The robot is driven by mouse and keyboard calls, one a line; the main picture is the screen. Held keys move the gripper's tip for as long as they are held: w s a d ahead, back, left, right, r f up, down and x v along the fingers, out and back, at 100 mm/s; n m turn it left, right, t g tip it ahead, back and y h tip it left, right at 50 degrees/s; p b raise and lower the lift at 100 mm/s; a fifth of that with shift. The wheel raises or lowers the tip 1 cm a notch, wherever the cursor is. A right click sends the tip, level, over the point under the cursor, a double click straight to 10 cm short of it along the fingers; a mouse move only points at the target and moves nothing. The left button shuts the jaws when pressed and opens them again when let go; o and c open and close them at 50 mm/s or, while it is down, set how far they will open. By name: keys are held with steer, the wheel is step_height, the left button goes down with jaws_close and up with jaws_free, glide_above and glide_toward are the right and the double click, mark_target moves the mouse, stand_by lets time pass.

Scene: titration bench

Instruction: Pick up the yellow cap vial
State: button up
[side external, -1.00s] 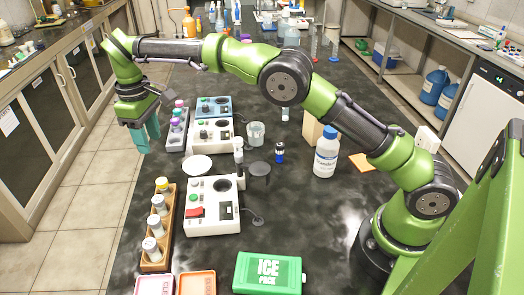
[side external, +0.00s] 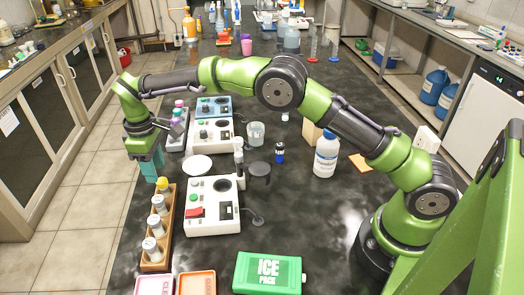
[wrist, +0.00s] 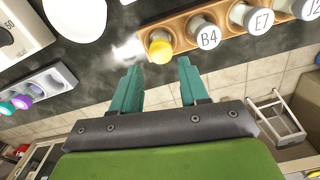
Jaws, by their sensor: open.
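The yellow cap vial (side external: 163,186) stands upright in the far end of a wooden rack (side external: 155,258) at the left edge of the bench. In the wrist view its yellow cap (wrist: 160,48) is just beyond the fingertips, roughly between them in line. My gripper (side external: 152,173) is above and slightly left of the vial, fingers pointing down. It is open and empty in the wrist view (wrist: 158,72). In the side view the fingertips look close to the cap; I cannot tell the exact gap.
White-capped vials, one labelled B4 (wrist: 205,35), fill the rest of the rack. A white stirrer device (side external: 212,205) and a white dish (side external: 198,165) are to the right. Another rack with coloured caps (side external: 178,130) stands behind. An ice pack (side external: 268,272) lies in front.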

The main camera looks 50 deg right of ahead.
mark_target(161, 181)
steer(key=f, duration=0.3)
steer(key=s+f, duration=0.1)
steer(key=f, duration=0.1)
steer(key=shift+d+f, duration=0.15)
steer(key=shift+f, duration=0.15)
steer(key=c, duration=0.8)
steer(key=shift+r, duration=0.1)
